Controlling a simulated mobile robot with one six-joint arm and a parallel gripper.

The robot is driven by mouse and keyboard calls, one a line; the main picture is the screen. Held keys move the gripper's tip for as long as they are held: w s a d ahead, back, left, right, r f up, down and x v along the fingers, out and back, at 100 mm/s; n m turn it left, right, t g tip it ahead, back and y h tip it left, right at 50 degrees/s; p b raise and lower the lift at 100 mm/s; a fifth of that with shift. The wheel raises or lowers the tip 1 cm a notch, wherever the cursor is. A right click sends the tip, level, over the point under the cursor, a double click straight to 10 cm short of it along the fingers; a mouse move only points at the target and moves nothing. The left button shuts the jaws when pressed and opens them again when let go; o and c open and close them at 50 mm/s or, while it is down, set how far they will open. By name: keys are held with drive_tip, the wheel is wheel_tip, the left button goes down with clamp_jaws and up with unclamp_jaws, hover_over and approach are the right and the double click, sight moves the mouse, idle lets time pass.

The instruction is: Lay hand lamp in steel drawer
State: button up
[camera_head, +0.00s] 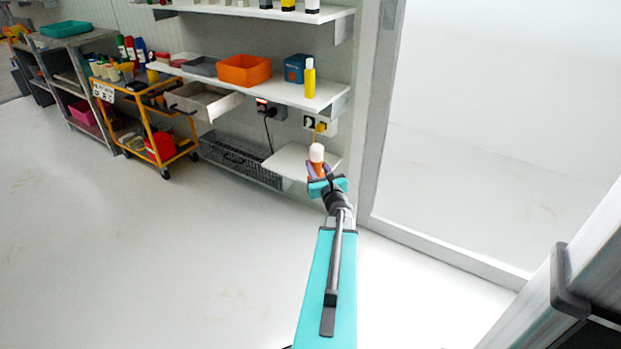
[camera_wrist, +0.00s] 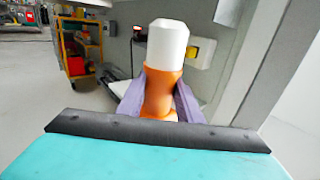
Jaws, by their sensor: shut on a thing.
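The hand lamp (camera_head: 316,153), with a white top and an orange body, is in my gripper (camera_head: 318,172). In the wrist view the lamp (camera_wrist: 166,50) stands roughly upright between the two purple fingers of my gripper (camera_wrist: 160,95), which are shut on its orange part. The steel drawer (camera_head: 213,108) is pulled open under the long shelf, well to the left of my gripper and farther back. Its light inside shows in part; I cannot tell whether anything lies in it.
A long shelf (camera_head: 282,94) carries an orange bin (camera_head: 244,70), a blue box (camera_head: 297,68) and a yellow bottle (camera_head: 309,80). A yellow cart (camera_head: 150,123) stands left of the drawer. A low white shelf (camera_head: 287,162) is behind my gripper. The floor at left is clear.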

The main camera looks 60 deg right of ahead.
drive_tip(key=shift+m+g+h, duration=0.4)
drive_tip(key=shift+h, duration=0.1)
drive_tip(key=s+d+f, duration=0.1)
drive_tip(key=s+d, duration=0.1)
drive_tip(key=s, duration=0.1)
drive_tip(key=shift+f, duration=0.4)
drive_tip(key=shift+w+d+b, duration=0.1)
drive_tip(key=shift+w+b, duration=0.1)
drive_tip(key=shift+b, duration=0.1)
drive_tip(key=w+a+f+b+x, duration=0.1)
drive_tip(key=b+x, duration=0.1)
drive_tip(key=x, duration=1.1)
drive_tip(key=shift+w+a+f, duration=0.15)
drive_tip(key=shift+w, duration=0.1)
drive_tip(key=shift+w+d+f+b, duration=0.2)
drive_tip(key=shift+w+d+b, duration=0.05)
drive_tip(key=shift+w+d, duration=0.25)
drive_tip(key=shift+w+d+f+b, duration=0.2)
drive_tip(key=shift+w+d, duration=0.2)
drive_tip(key=shift+w, duration=0.25)
drive_tip(key=shift+s+a+f+b, duration=0.1)
drive_tip(key=shift+s+f+b, duration=0.05)
drive_tip(key=shift+f+b, duration=0.75)
drive_tip(key=shift+f, duration=0.4)
